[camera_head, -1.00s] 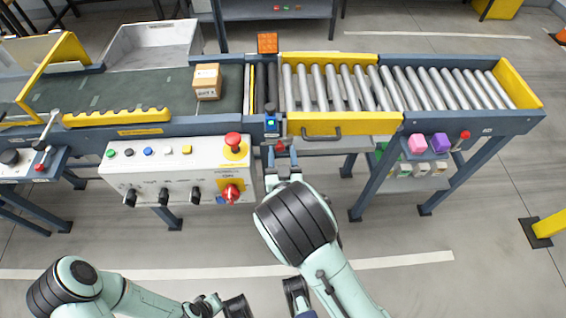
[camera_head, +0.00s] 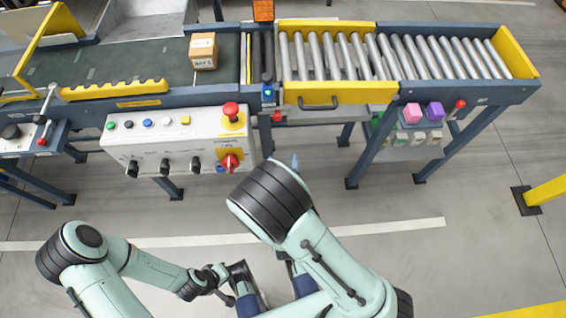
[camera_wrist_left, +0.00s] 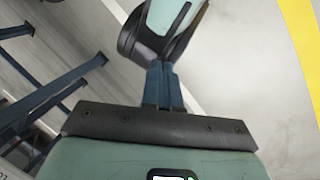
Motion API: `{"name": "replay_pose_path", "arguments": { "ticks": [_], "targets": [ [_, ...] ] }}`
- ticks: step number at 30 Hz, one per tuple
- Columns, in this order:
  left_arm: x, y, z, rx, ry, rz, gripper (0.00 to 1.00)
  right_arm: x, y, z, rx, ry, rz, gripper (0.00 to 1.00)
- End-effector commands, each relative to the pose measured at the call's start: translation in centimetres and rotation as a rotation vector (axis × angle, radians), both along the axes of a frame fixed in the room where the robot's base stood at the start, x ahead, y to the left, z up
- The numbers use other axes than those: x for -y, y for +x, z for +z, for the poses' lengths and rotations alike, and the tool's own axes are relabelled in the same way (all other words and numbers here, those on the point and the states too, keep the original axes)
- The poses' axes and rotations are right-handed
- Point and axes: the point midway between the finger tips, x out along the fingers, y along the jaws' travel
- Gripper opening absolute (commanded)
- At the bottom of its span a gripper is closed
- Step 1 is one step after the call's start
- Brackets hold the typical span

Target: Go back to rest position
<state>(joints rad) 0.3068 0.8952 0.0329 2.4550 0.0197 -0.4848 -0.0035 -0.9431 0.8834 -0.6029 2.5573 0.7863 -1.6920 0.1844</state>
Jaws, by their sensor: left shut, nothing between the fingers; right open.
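My right arm reaches up from the lower right in the head view, and its black-banded joint hides most of the right gripper (camera_head: 295,163). Only a blue fingertip shows past this joint, over bare floor in front of the conveyor; the gripper is open, and I see nothing held. My left arm is folded low at the left of the head view. In the left wrist view my left gripper (camera_wrist_left: 161,72) has its blue fingers together, with nothing between them. A mint and black arm link of mine lies just beyond those fingertips; I cannot tell if they touch.
The conveyor's control box (camera_head: 183,138) and roller section (camera_head: 350,60) with a yellow gate (camera_head: 340,94) stand ahead. A carton (camera_head: 203,52) sits on the belt (camera_head: 130,68). A yellow post (camera_head: 546,193) stands at right. Floor between conveyor and arms is clear.

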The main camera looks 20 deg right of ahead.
Motion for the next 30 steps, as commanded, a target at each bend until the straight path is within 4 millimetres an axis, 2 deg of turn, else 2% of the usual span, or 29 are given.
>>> {"name": "replay_pose_path", "arguments": {
  "ticks": [14,17,19,22,24,27,30],
  "targets": [
    [0.0,0.0,0.3,-0.001,0.0,0.0,0.0,0.3,0.0,-0.4,-0.029,0.005,-0.005,0.53],
    [0.1,-0.3,1.7,-0.008,-0.003,-0.003,0.0,1.5,-0.1,-2.4,-0.147,0.031,-0.021,0.53],
    [0.2,-0.7,3.1,-0.017,-0.007,-0.007,0.0,2.6,-0.8,-4.9,-0.292,0.069,-0.036,0.53],
    [0.4,-1.3,5.5,-0.04,-0.015,-0.015,0.0,4.1,-3.2,-9.2,-0.558,0.152,-0.053,0.53],
    [0.6,-1.7,7.1,-0.055,-0.02,-0.021,0.0,4.4,-5.6,-11.9,-0.746,0.225,-0.053,0.53],
    [0.8,-2.2,9.2,-0.078,-0.028,-0.029,0.0,4.2,-9.7,-14.6,-0.996,0.344,-0.04,0.53],
    [1.0,-2.5,11.3,-0.1,-0.036,-0.037,0.0,3.3,-13.7,-15.6,-1.216,0.473,-0.005,0.53]
  ]
}}
